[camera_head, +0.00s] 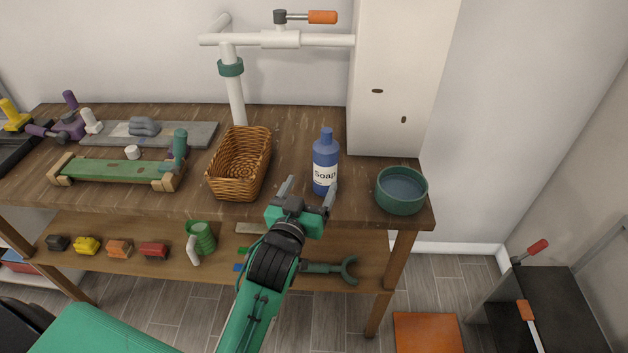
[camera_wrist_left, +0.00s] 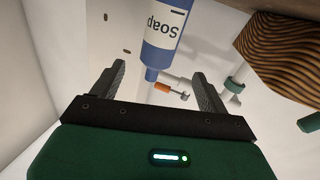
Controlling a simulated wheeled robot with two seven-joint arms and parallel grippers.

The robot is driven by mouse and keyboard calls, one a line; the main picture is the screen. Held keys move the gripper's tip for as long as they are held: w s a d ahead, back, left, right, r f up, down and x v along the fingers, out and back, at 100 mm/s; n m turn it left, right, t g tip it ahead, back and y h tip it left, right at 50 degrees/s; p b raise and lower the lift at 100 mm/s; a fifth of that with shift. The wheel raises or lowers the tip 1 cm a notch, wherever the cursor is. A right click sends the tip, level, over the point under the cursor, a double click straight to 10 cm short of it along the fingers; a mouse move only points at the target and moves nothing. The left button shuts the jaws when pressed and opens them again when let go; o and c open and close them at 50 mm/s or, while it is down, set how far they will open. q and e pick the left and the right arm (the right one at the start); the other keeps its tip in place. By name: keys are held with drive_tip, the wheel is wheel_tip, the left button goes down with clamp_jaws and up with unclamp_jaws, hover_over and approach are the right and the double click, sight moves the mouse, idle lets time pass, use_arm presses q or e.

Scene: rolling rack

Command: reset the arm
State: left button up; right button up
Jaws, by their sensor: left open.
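My left gripper (camera_head: 308,196) is green with grey fingers, and it is open. In the head view it reaches up at the front edge of the wooden table (camera_head: 290,150), just in front of the blue soap bottle (camera_head: 325,150). In the left wrist view the two fingers (camera_wrist_left: 158,82) are spread with nothing held between them. The soap bottle (camera_wrist_left: 165,35) shows upside down beyond the fingertips there. It stands upright on the table in the head view. My right gripper is in neither view.
A wicker basket (camera_head: 263,187) stands left of the bottle and a teal bowl (camera_head: 402,205) right of it. A white cabinet (camera_head: 400,80) rises behind.

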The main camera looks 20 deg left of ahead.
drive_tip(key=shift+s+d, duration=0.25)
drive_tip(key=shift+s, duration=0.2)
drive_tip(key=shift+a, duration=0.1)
